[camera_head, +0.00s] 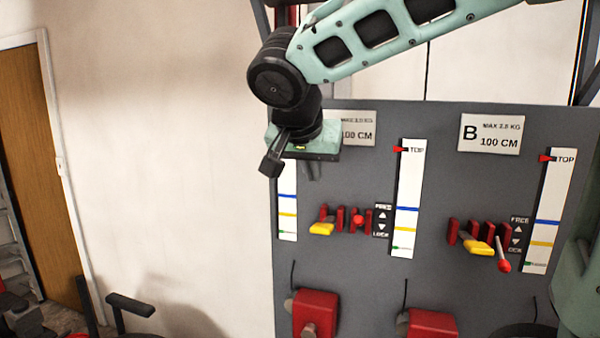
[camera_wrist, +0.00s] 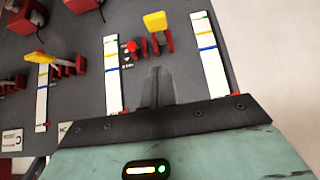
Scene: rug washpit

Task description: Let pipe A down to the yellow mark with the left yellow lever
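The left yellow lever (camera_head: 321,229) sits on the grey board below a partly hidden sign; it also shows in the wrist view (camera_wrist: 155,21). Next to it is a red-knobbed lever (camera_head: 358,220). A white scale strip (camera_head: 288,205) with blue, yellow and green marks stands to its left, its top hidden by my gripper. Another marked strip (camera_head: 407,205) stands to the right, with a red pointer (camera_head: 399,149) at TOP. My gripper (camera_head: 313,172) is above the left yellow lever, apart from it; its fingers (camera_wrist: 157,75) look shut and empty. Pipe A cannot be made out.
Sign B (camera_head: 490,134) stands over a second yellow lever (camera_head: 478,246), a red-knobbed lever (camera_head: 504,262) and a third strip (camera_head: 548,215). Red boxes (camera_head: 316,312) project from the lower board. Open wall lies left of the board.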

